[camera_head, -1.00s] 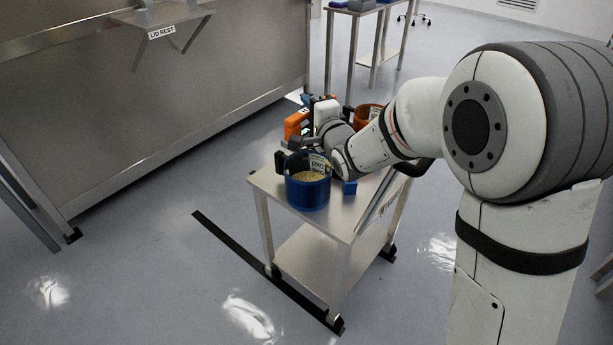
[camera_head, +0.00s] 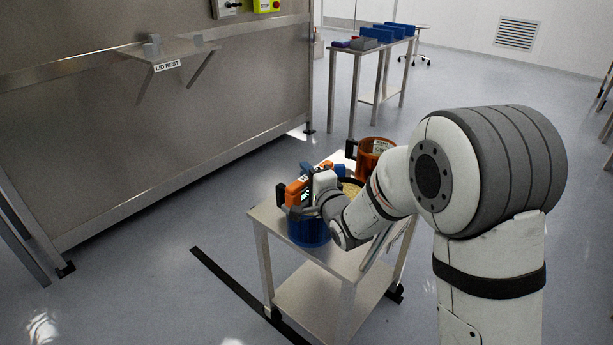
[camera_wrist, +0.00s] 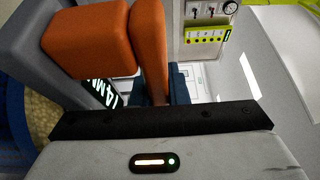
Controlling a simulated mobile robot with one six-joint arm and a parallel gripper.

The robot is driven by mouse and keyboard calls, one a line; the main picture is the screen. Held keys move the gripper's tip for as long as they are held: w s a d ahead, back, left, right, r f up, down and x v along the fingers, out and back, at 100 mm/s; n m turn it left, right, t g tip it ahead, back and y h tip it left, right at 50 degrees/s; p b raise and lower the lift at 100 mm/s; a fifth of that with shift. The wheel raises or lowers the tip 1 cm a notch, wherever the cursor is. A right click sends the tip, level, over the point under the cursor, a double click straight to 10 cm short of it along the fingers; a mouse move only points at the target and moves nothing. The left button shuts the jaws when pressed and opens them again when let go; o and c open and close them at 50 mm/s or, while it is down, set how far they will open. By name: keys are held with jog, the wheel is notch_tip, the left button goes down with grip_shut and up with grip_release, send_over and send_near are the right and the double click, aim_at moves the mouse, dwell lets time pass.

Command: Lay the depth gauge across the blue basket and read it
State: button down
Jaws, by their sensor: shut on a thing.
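My gripper (camera_head: 308,200) is shut on the depth gauge (camera_head: 296,192), an orange body with a dark part and a small lit green display. The gauge is at the top of the blue basket (camera_head: 309,234), which stands at the cart's near left corner. The gauge and gripper hide the basket's rim and contents in the head view. I cannot tell whether the gauge touches the rim. In the wrist view the gauge's orange body (camera_wrist: 95,40) is close up. Its display shows steeply slanted and partly cut off, so the reading is not clear. The basket's blue wall (camera_wrist: 14,112) shows at the left edge with beige granules.
An orange basket (camera_head: 372,153) stands at the back of the steel cart (camera_head: 262,216). Beige granules show just behind my wrist. A steel tank wall with a lid rest shelf (camera_head: 165,52) is at left. A bench (camera_head: 345,50) with blue and grey bins is farther back.

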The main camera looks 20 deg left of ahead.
jog(key=c, duration=1.4)
grip_release()
jog(key=shift+r, duration=0.1)
jog(key=p+v, duration=0.1)
jog(key=v, duration=1.1)
